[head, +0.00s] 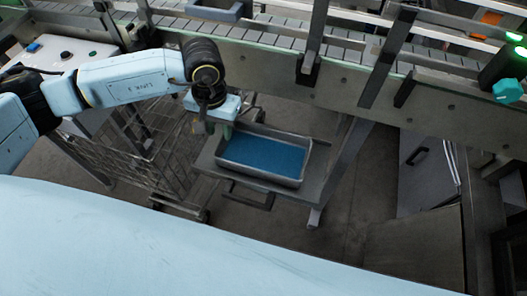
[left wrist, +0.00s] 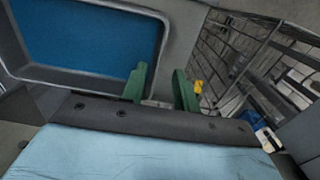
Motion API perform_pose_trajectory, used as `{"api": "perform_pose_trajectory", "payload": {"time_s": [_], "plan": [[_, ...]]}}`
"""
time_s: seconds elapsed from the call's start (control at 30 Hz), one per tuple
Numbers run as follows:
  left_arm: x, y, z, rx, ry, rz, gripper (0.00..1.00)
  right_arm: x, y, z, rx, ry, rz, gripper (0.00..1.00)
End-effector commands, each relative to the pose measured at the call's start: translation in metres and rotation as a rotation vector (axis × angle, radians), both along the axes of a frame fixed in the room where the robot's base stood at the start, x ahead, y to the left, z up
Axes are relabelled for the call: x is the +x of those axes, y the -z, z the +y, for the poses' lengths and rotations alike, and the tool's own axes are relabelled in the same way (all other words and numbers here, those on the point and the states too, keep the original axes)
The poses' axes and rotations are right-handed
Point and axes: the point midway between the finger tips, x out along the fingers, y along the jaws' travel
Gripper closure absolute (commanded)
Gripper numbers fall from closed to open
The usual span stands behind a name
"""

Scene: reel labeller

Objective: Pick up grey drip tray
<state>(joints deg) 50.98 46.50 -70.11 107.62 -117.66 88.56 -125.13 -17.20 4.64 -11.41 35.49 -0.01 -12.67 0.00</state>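The grey drip tray (head: 304,165) is a shallow rectangular pan with a blue inside, resting level on a grey shelf below the conveyor. It also shows at the upper left of the left wrist view (left wrist: 60,76). My left gripper (head: 222,130) is at the tray's left end, pointing down. In the left wrist view its two green fingers (left wrist: 160,82) stand apart, one over the blue inside and one beyond the rim. Whether they touch the tray wall is not clear. My right gripper is not in view.
A conveyor (head: 345,90) runs above and behind the tray, with upright posts. A wire cart (head: 150,160) stands left of the shelf (head: 212,160). A black handle (head: 248,196) sits at the shelf's front. Open floor (head: 350,215) lies to the right.

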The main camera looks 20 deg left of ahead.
Motion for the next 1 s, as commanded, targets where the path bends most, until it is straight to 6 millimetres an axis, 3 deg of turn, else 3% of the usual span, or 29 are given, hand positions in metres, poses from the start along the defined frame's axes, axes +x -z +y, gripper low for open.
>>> {"api": "perform_pose_trajectory", "payload": {"time_s": [0.23, 0.53, 0.77, 1.0], "plan": [[0.001, 0.035, -0.004, -0.001, 0.0, 0.003, 0.7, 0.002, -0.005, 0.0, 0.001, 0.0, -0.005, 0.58], [0.001, 0.04, -0.004, -0.001, 0.001, 0.0, 0.7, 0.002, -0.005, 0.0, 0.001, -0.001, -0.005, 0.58], [0.001, 0.039, -0.004, -0.002, 0.0, 0.0, 1.0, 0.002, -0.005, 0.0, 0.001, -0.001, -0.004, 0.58], [0.002, 0.039, -0.004, -0.003, 0.0, -0.001, 1.0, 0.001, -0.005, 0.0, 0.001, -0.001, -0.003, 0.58]]}}
